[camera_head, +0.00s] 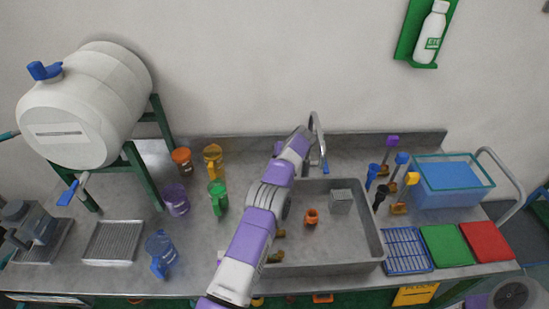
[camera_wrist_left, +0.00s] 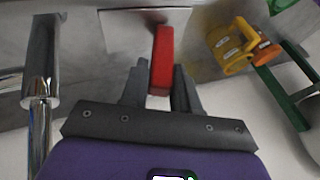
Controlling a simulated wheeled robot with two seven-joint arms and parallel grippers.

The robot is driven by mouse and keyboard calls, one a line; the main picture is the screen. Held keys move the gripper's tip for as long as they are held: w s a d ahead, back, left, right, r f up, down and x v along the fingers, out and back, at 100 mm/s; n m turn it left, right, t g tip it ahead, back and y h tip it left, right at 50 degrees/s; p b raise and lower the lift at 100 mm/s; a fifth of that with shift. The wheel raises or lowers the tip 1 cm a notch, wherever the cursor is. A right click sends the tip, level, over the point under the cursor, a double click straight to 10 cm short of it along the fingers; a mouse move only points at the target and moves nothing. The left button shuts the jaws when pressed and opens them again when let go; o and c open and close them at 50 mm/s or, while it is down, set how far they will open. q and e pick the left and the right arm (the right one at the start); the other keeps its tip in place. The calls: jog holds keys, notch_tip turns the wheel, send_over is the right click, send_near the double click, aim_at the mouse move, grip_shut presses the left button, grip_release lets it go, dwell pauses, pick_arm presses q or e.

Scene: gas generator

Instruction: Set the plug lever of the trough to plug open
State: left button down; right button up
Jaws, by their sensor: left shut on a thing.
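The trough (camera_head: 371,225) is a grey metal sink basin set in the counter. A red lever handle (camera_wrist_left: 162,58) shows in the left wrist view, standing out from a pale plate (camera_wrist_left: 120,28); I take it for the plug lever. My left gripper (camera_wrist_left: 160,88) is shut on this red handle, with one dark finger on each side. In the head view my left arm reaches across the trough's left side to its back left corner. There my arm hides the lever and the fingertips. My right gripper is not in view.
A chrome tap (camera_head: 316,140) stands beside my left wrist, and it also shows in the left wrist view (camera_wrist_left: 40,110). A yellow mug (camera_head: 213,158) and a green mug (camera_head: 217,196) stand to the left. An orange part (camera_head: 311,217) lies in the trough.

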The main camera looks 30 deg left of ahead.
pick_arm(q)
jog(key=shift+w+d+f+y, duration=0.1)
jog(key=shift+w+d+y, duration=0.05)
jog(key=shift+y, duration=0.15)
jog(key=shift+d, duration=0.1)
jog(key=c, duration=0.9)
grip_release()
